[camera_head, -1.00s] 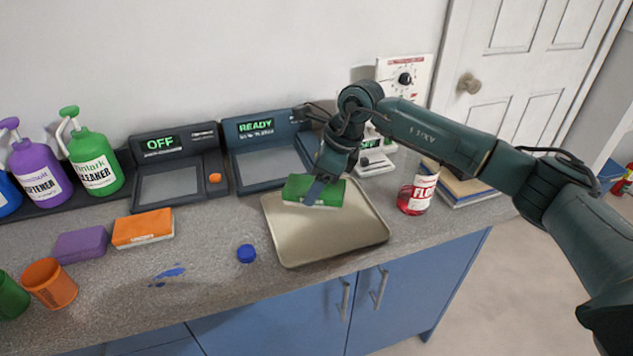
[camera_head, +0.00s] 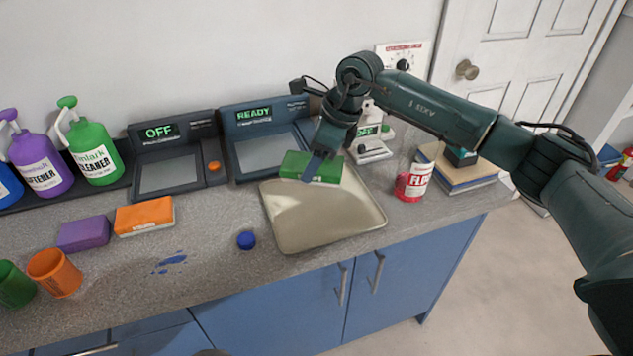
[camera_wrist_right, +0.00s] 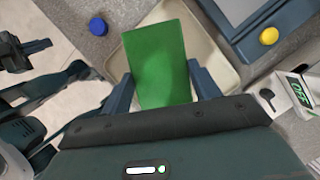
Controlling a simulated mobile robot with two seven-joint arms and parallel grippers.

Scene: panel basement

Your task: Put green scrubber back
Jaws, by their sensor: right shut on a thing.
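The green scrubber (camera_head: 298,166) is above the back part of the beige tray (camera_head: 310,233). My right gripper (camera_head: 318,168) is shut on it, with one finger across its near side. In the right wrist view the green scrubber (camera_wrist_right: 158,65) sits between the two fingers of my right gripper (camera_wrist_right: 163,88), and the tray (camera_wrist_right: 118,65) shows behind it. I cannot tell exactly how high the scrubber is above the tray. My left gripper is not seen in the head view.
An orange scrubber (camera_head: 145,216) and a purple block (camera_head: 84,234) lie at left, near a blue spill (camera_head: 172,261). A blue cap (camera_head: 246,240) lies left of the tray. Devices reading OFF (camera_head: 168,165) and READY (camera_head: 262,150) stand behind. A red bottle (camera_head: 413,183) stands right.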

